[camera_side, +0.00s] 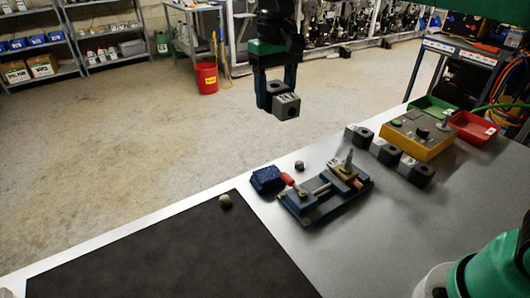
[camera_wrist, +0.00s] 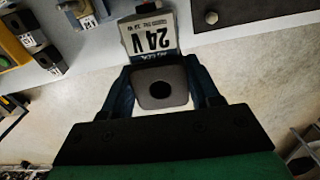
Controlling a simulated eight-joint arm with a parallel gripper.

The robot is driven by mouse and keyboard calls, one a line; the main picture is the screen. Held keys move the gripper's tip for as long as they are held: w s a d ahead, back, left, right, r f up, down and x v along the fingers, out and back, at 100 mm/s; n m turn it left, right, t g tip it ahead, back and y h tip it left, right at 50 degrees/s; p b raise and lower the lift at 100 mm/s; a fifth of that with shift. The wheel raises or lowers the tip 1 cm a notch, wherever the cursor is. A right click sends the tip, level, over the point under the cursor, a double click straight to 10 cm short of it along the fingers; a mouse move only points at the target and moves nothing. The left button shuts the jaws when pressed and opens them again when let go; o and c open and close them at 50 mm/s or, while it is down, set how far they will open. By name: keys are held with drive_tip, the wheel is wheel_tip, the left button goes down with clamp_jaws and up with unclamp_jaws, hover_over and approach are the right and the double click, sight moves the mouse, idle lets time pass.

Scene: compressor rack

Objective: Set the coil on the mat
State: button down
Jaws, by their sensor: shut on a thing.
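My gripper (camera_side: 277,92) is shut on a grey and black coil (camera_side: 287,107) and holds it high in the air, beyond the far edge of the bench in the side view. In the wrist view the coil (camera_wrist: 155,42) sits between the blue fingers, with a "24 V" label and a dark face with a round hole. The black mat (camera_side: 165,255) lies flat on the bench at the lower left of the side view. Part of a dark surface, seemingly the mat (camera_wrist: 262,9), shows at the top of the wrist view.
A small round piece (camera_side: 225,201) rests on the mat near its far corner. A blue clamp fixture (camera_side: 325,195), a blue block (camera_side: 267,179) and another small piece (camera_side: 299,166) are right of the mat. Similar coils (camera_side: 416,172) stand by a yellow box (camera_side: 425,142). Most of the mat is clear.

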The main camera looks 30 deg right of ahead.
drive_tip(key=w+a+f, duration=0.1)
drive_tip(key=a+f, duration=0.4)
drive_tip(key=a, duration=0.5)
hover_over(190, 233)
wheel_tip(190, 233, down, 5)
drive_tip(key=shift+n+g, duration=0.3)
wheel_tip(190, 233, down, 9)
drive_tip(key=shift+w+r, duration=0.1)
drive_tip(key=shift+r, duration=0.1)
drive_tip(key=shift+c, duration=1.1)
unclamp_jaws()
drive_tip(key=shift+f, duration=0.15)
